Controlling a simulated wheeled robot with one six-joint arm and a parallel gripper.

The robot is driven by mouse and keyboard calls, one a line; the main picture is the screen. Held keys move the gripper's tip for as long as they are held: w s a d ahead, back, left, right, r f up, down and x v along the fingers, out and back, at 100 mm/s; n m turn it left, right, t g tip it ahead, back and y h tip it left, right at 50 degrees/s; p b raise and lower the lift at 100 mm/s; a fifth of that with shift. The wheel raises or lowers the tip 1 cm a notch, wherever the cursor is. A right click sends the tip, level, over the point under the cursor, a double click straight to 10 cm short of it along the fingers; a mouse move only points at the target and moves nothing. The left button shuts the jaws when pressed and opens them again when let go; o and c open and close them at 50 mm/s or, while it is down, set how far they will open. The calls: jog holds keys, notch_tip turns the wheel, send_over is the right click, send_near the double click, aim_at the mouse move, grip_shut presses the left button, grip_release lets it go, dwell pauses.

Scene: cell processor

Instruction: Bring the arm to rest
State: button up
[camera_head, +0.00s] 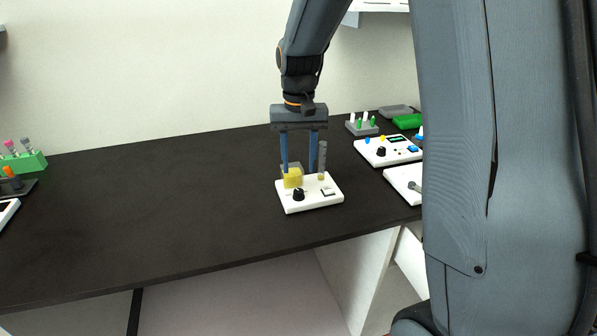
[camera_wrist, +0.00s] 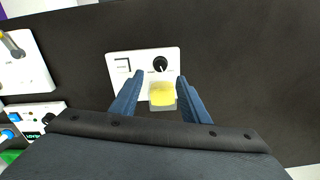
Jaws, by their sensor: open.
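My gripper (camera_head: 299,163) is open above a white device (camera_head: 310,205) on the black table. Its blue fingers point down on either side of a yellow block (camera_head: 292,178) in a clear holder on the device. In the wrist view, my gripper (camera_wrist: 160,82) has its fingers apart with the yellow block (camera_wrist: 162,97) between them, and a gap shows on both sides. The white device (camera_wrist: 140,60) has a black knob (camera_wrist: 160,64) and a square switch. The exact height of the fingertips above the device is hard to tell.
The black table (camera_head: 150,210) is bare to the left of the device. At the right stand another white device (camera_head: 388,151), a grey rack with tubes (camera_head: 361,125) and green boxes (camera_head: 407,121). A green tube rack (camera_head: 22,163) stands at the far left. A grey post stands on the device.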

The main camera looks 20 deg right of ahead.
dwell(0.3)
jog(key=s+f+n, duration=0.1)
jog(key=s+f, duration=0.1)
jog(key=s, duration=0.7)
jog(key=s+f+n+t+b, duration=0.1)
jog(key=s+f, duration=0.2)
jog(key=s, duration=0.6)
jog(key=shift+f+n, duration=0.25)
jog(key=shift+n, duration=0.05)
jog(key=shift+a, duration=0.1)
dwell(5.5)
